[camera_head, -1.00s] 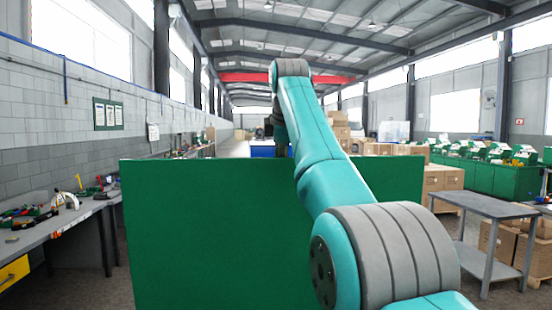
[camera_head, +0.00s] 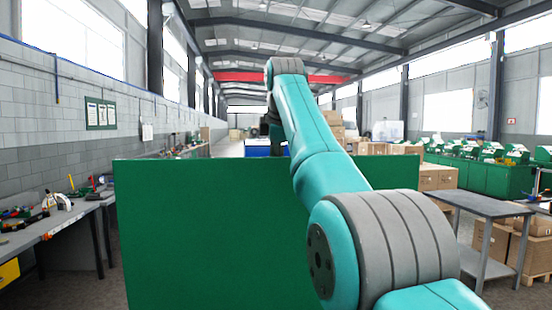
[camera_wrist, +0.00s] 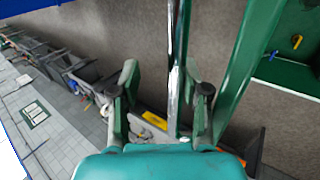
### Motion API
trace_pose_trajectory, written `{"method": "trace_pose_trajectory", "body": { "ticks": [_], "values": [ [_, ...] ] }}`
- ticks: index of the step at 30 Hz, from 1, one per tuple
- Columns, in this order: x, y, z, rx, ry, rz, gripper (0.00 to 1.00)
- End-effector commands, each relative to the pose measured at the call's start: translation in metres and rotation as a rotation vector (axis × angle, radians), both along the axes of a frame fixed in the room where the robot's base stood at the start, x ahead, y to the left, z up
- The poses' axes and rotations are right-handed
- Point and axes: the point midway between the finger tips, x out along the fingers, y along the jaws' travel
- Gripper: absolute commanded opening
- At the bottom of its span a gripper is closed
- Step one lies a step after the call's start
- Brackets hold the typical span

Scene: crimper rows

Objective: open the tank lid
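A large flat green panel (camera_head: 215,240) stands upright in front of me in the head view; I cannot tell whether it belongs to the tank. No tank lid can be made out for certain. My arm reaches forward over the panel, and my gripper is small and dark beyond its top edge. In the wrist view my gripper (camera_wrist: 162,75) is open, its two fingers well apart. A shiny metal bar (camera_wrist: 174,70) runs lengthwise through the gap, nearer the right finger; I see no grip on it. A green beam (camera_wrist: 249,60) slants to the right of the fingers.
A grey workbench (camera_head: 52,228) with tools stands at the left wall. A grey metal table (camera_head: 478,203) and cardboard boxes (camera_head: 438,177) stand at the right. Green machines line the far right. Bare floor shows in the wrist view.

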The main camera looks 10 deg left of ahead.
Motion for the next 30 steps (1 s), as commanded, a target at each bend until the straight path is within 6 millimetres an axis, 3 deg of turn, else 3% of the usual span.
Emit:
{"method": "trace_pose_trajectory", "body": {
  "ticks": [1, 5, 15, 18, 30],
  "values": [
    [0.001, 0.000, -0.014, -0.009, 0.022, 0.000, 0.41],
    [-0.005, -0.002, -0.002, -0.007, 0.020, 0.000, 0.41],
    [-0.043, -0.012, 0.069, 0.004, -0.014, 0.000, 0.41],
    [-0.052, -0.015, 0.083, 0.003, -0.012, 0.000, 0.41],
    [-0.066, -0.019, 0.102, 0.002, -0.006, 0.000, 0.41]
  ]
}}
